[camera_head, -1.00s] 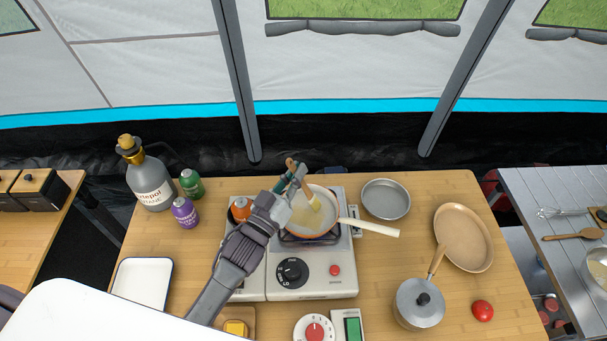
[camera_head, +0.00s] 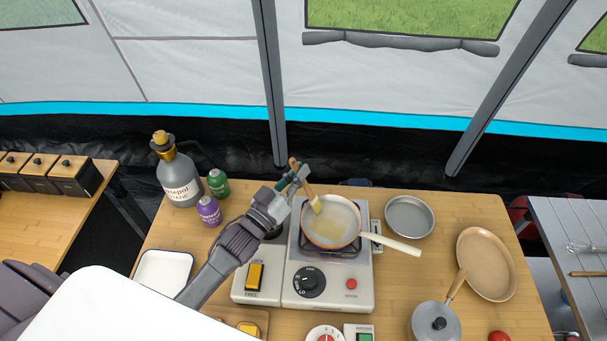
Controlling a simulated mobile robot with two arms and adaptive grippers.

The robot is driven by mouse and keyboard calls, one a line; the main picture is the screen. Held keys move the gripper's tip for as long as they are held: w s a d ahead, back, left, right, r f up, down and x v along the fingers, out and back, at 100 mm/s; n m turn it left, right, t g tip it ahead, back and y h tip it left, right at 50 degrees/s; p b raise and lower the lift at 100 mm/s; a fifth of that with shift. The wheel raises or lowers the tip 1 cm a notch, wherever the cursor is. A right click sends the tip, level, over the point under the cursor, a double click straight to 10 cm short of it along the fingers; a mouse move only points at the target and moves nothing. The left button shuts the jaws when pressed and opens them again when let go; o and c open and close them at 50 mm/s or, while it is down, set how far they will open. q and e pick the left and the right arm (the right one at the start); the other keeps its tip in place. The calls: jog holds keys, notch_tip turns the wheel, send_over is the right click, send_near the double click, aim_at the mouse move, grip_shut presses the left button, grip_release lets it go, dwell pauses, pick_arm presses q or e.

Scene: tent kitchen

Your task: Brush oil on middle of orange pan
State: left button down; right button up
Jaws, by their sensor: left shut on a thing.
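The orange pan (camera_head: 345,238) sits on the burner of the camp stove (camera_head: 300,300), its pale handle pointing right. A yellowish patch shows on the middle of its inner surface. My left gripper (camera_head: 298,182) is at the upper left of the pan, shut on a brush (camera_head: 308,190) with a wooden handle. The brush is tilted, its yellow bristles lower right, over the left inner part of the pan. I cannot tell whether the bristles touch the pan. My right gripper is not in view.
A gas bottle (camera_head: 180,185), a green can (camera_head: 218,183) and a purple can (camera_head: 209,211) stand left of the stove. A metal dish (camera_head: 410,216), a tan oval pan (camera_head: 486,264) and a lidded pot (camera_head: 436,322) are on the right. A white tray (camera_head: 163,271) lies at front left.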

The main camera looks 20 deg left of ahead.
pick_arm(q)
jog(key=shift+r, duration=0.1)
notch_tip(320, 180, up, 5)
jog(key=p, duration=0.4)
jog(key=shift+p, duration=0.3)
jog(key=shift+r+p, duration=0.45)
notch_tip(320, 180, up, 3)
jog(key=p, duration=0.3)
jog(key=shift+r, duration=0.1)
jog(key=shift+f, duration=0.2)
jog(key=f+b, duration=0.6)
jog(key=f, duration=0.1)
jog(key=shift+w+f, duration=0.2)
dwell(0.3)
jog(key=shift+f+b, duration=0.65)
jog(key=shift+f, duration=0.15)
dwell(0.6)
